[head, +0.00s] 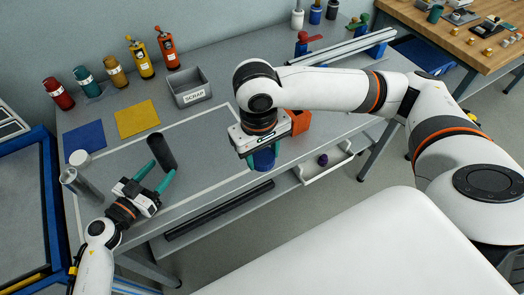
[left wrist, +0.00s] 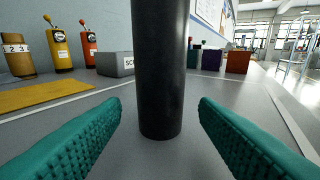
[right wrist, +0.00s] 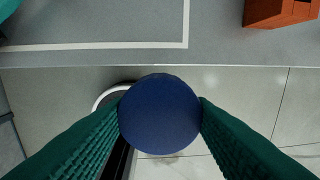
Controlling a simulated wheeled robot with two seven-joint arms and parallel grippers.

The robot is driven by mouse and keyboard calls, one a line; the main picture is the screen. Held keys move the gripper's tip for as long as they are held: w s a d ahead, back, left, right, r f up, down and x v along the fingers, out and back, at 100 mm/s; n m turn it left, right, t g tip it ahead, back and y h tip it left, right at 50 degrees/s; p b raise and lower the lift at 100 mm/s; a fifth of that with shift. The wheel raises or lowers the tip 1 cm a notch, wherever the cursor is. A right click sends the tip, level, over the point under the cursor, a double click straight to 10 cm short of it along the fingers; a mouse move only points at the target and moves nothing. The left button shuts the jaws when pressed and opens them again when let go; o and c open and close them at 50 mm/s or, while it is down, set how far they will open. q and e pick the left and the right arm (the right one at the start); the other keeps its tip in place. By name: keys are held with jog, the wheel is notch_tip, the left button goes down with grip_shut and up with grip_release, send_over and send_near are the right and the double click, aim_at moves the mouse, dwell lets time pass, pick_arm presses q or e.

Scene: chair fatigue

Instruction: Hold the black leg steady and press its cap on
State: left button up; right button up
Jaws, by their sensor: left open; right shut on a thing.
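The black leg (head: 163,152) is a dark cylinder standing upright on the grey table; it also shows in the left wrist view (left wrist: 160,70). My left gripper (head: 161,168) is open, with its teal fingers on either side of the leg's lower part. Gaps show between both fingers and the leg in the left wrist view. My right gripper (right wrist: 160,108) is shut on a round blue cap (right wrist: 160,115), held beyond the table's front edge. The blue cap also shows below that gripper in the head view (head: 264,159). The leg's top is outside the left wrist view.
A silver cylinder (head: 80,184) and a white round piece (head: 80,157) are left of the leg. A grey scrap bin (head: 189,87), bottles and coloured mats lie behind. An orange block (head: 298,122) is beside my right gripper. An open drawer (head: 325,167) juts out at the front.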

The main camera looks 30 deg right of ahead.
pick_arm(q)
jog(key=x, duration=0.2)
jog(key=shift+w+d+r, duration=0.1)
jog(key=shift+w+d, duration=0.05)
jog(key=shift+d, duration=0.05)
pick_arm(e)
jog(key=shift+r, duration=0.4)
pick_arm(q)
jog(key=shift+w+d, duration=0.2)
jog(key=shift+d, duration=0.1)
jog(key=c, duration=0.6)
jog(key=shift+c, duration=0.2)
pick_arm(e)
jog(key=w+a+r+m, duration=0.1)
jog(key=w+a+m, duration=0.1)
jog(key=w+a, duration=0.7)
notch_tip(320, 180, up, 4)
jog(key=m, duration=0.2)
send_over(155, 139)
jog(key=shift+w+y, duration=0.1)
jog(key=shift+y, duration=0.2)
jog(key=shift+f, duration=2)
